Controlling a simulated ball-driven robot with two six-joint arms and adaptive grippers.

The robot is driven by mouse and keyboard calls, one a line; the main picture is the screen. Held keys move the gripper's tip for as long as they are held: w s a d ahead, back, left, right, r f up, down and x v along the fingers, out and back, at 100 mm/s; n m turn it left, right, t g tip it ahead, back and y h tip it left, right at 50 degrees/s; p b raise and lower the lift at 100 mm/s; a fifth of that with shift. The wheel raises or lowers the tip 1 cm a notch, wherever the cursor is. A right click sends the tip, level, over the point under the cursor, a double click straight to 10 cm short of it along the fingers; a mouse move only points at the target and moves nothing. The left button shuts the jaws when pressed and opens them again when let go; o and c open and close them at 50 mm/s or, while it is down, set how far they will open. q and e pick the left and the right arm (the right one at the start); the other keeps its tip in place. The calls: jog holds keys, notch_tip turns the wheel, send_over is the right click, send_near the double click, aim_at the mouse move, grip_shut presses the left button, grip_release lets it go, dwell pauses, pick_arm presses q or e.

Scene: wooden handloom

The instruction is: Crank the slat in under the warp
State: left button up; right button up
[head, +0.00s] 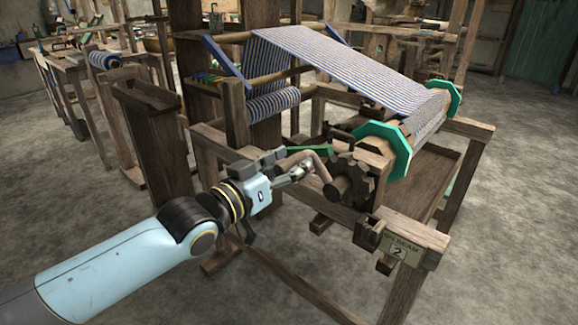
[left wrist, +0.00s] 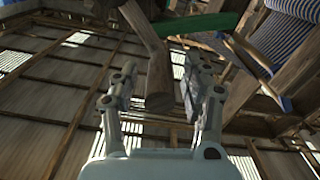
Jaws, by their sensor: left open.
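The wooden crank (head: 318,160) has a bent handle and comes off the hub of a dark toothed wheel (head: 353,185) at the loom's near side. My left gripper (head: 299,170) is at the handle. In the left wrist view the handle (left wrist: 158,85) reaches down between its two spread fingers; I cannot tell whether they touch it. The blue-and-white striped warp (head: 335,65) runs sloping down to a beam (head: 434,101) between green octagonal end discs (head: 384,146). I cannot make out the slat separately. My right gripper is not in view.
A thin green bar (head: 313,150) lies just behind the crank. The loom's front post and rail (head: 405,232), with a small number plate (head: 400,251), stand right of the wheel. A striped roll (head: 272,104) is at the loom's back. Open floor (head: 525,215) lies to the right.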

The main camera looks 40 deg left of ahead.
pick_arm(q)
grip_shut()
dwell(0.4)
